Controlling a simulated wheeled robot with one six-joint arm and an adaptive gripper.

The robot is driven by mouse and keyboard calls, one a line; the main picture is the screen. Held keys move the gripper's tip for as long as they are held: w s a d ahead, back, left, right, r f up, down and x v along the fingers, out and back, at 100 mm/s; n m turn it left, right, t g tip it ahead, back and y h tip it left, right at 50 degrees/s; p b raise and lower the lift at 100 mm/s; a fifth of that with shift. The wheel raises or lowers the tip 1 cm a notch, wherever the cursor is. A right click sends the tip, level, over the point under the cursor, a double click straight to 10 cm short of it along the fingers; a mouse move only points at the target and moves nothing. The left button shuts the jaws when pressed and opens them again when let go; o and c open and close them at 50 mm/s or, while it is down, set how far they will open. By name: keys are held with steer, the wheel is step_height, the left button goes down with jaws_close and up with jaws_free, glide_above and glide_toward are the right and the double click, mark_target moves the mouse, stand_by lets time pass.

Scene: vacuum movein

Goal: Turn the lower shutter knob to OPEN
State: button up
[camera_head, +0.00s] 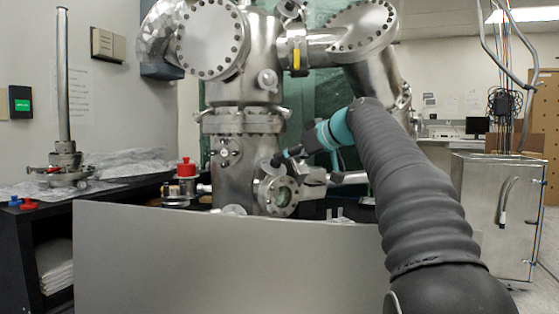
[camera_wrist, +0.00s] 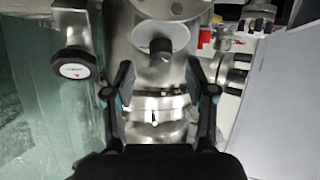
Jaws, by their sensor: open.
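My gripper (camera_wrist: 159,70) is open in the wrist view, with one dark finger at each side. A black cylindrical knob (camera_wrist: 160,48) stands out from a round metal plate (camera_wrist: 162,36), between and just beyond the fingertips. I see no contact with it. I cannot read any OPEN mark, nor tell for certain that this is the lower shutter knob. A round black knob with a white face and a red mark (camera_wrist: 75,68) is left of the left finger. In the head view, my gripper (camera_head: 288,155) is beside the steel chamber (camera_head: 232,178), and its fingertips are too small to judge.
A grey panel (camera_head: 220,262) stands in front of the chamber. A flanged port (camera_head: 280,196) sticks out just below my gripper. A red-capped part (camera_head: 186,168) is left of the chamber. Large steel flanges and tubes (camera_head: 312,45) hang above. A steel cabinet (camera_head: 495,215) stands at right.

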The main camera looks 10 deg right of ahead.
steer(key=shift+x, duration=2.1)
jaws_close()
